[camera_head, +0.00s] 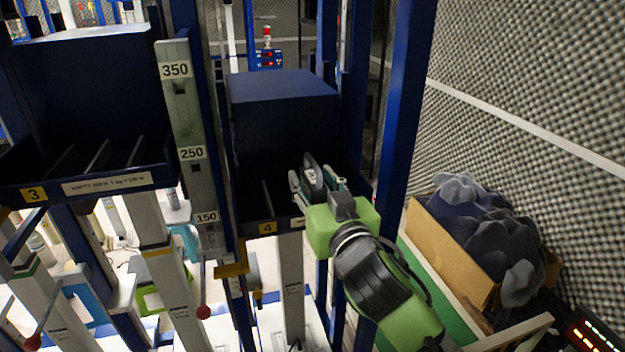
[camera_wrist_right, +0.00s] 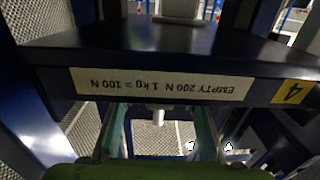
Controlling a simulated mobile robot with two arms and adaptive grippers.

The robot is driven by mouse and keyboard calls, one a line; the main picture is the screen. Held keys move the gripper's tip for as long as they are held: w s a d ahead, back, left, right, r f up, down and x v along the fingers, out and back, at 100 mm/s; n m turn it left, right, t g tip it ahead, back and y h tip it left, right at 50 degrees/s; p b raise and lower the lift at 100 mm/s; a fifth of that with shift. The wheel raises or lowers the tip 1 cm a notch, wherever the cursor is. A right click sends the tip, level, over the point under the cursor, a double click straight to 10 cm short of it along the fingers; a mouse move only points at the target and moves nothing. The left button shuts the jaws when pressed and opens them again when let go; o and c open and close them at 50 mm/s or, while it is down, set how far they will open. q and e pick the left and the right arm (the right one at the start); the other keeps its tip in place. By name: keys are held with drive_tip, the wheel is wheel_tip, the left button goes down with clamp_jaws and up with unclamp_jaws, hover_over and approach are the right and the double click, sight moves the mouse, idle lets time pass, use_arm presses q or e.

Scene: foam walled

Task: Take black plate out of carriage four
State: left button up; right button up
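Carriage four (camera_head: 283,228) is a dark blue tray with a yellow "4" label on its front edge, below a tall blue block. A thin upright dark edge (camera_head: 268,198) shows inside it; I cannot tell if this is the black plate or a divider. My right gripper (camera_head: 320,178) is at the right part of the carriage, with its fingers over the front edge. My left gripper is out of view.
A post with the numbers 350, 250 and 150 (camera_head: 187,125) stands left of carriage four. Carriage three (camera_head: 85,190) is further left. A blue upright (camera_head: 402,120) stands close right of my arm. A wooden box (camera_head: 450,248) with dark grey lumps is at the right.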

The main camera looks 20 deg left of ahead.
drive_tip(key=shift+w+a, duration=0.15)
drive_tip(key=shift+w, duration=0.05)
clamp_jaws()
drive_tip(key=shift+r, duration=0.2)
